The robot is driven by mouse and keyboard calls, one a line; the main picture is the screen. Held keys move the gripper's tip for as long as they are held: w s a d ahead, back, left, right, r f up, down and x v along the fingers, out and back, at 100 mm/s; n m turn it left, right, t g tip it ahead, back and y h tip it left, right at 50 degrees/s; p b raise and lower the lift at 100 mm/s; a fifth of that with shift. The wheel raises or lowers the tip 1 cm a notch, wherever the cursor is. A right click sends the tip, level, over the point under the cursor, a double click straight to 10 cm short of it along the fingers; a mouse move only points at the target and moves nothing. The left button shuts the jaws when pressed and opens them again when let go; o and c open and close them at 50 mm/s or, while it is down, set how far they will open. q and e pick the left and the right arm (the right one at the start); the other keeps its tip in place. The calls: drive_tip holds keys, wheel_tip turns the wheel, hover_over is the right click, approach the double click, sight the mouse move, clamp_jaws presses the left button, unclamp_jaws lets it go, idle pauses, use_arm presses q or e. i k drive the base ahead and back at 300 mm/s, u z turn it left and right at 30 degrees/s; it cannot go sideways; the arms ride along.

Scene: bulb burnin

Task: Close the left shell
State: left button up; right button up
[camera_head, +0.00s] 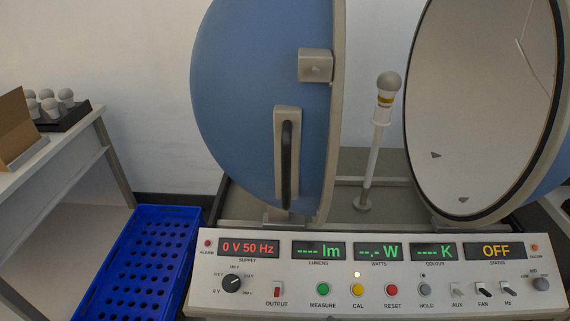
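The left shell (240,100) is a blue half-sphere with a pale rim, left of centre in the head view. It carries a vertical dark handle (287,165) on a pale plate and a square latch block (315,66) near its rim. A gap separates it from the right shell (480,100), whose pale inner face shows. A bulb (388,84) stands upright on a white post (374,150) in this gap. Neither of my grippers is in view.
A control panel (380,293) with displays, buttons and switches spans the front; its status display reads OFF. A blue perforated crate (145,265) stands at lower left. A side table (60,150) at left holds a dark tray (75,117) of several bulbs and a cardboard piece (18,125).

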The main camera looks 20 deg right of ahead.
sight(266, 77)
drive_tip(key=k, duration=0.25)
drive_tip(key=u, duration=1.15)
drive_tip(key=i, duration=1.3)
drive_tip(key=z, duration=0.5)
